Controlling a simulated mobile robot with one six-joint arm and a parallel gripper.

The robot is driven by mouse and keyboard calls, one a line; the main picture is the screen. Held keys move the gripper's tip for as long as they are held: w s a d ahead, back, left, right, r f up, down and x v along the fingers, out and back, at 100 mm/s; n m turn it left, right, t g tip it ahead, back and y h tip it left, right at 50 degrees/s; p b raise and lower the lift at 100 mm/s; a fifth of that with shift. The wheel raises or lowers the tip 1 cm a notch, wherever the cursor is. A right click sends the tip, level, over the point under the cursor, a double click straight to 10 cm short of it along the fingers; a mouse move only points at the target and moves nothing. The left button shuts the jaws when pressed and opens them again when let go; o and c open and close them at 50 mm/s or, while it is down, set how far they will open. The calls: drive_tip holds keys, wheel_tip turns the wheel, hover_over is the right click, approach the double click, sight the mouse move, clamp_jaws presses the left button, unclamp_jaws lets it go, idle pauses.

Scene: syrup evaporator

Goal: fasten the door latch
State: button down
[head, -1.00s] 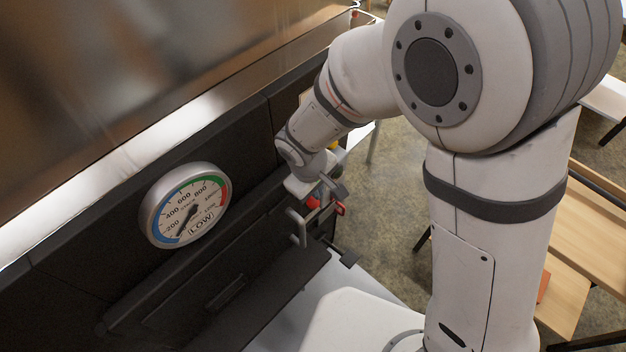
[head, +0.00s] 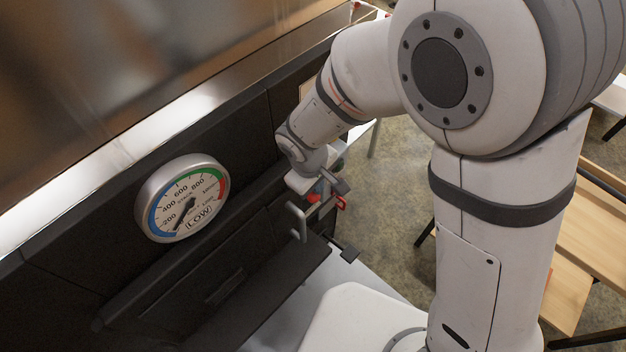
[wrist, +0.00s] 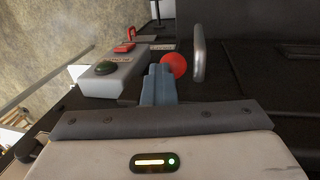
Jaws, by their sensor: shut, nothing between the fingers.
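My gripper (wrist: 158,84) is shut and empty; its fingers point forward in the wrist view. A red ball knob (wrist: 173,65), perhaps part of the door latch, shows just beyond and right of the fingertips. Whether they touch it I cannot tell. A metal bar handle (wrist: 198,50) stands right of the knob, on the dark front; it also shows in the head view (head: 298,221). In the head view my gripper (head: 338,182) is beside the dark front, past the handle, and partly hides the latch area. The latch's position is not clear.
A grey box (wrist: 115,78) with a green button (wrist: 105,68) and a red part (wrist: 125,47) stands left of the fingers. A round gauge (head: 182,198) reading LOW is on the dark front (head: 80,250). Wooden tables (head: 570,225) stand at right; open floor (head: 395,190) lies between.

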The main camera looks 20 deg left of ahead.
drive_tip(key=shift+r+p, duration=0.35)
drive_tip(key=shift+r, duration=0.05)
wheel_tip(320, 180, up, 13)
drive_tip(key=p, duration=0.1)
drive_tip(key=shift+r, duration=0.15)
drive_tip(key=w+d+r+m, duration=0.2)
drive_tip(key=d+r+m, duration=0.1)
drive_tip(key=d, duration=0.5)
drive_tip(key=w+d+r+m, duration=0.2)
drive_tip(key=d+m, duration=0.1)
drive_tip(key=d, duration=0.6)
drive_tip(key=s+d+r+m, duration=0.1)
drive_tip(key=s+d+m, duration=0.2)
drive_tip(key=d, duration=0.5)
drive_tip(key=s+d+r+m+t, duration=0.1)
drive_tip(key=s+d+m, duration=0.2)
drive_tip(key=d+m, duration=0.2)
drive_tip(key=d, duration=0.2)
drive_tip(key=shift+s+d+r+y, duration=0.2)
drive_tip(key=shift+s+d+y, duration=0.1)
drive_tip(key=shift+d, duration=0.1)
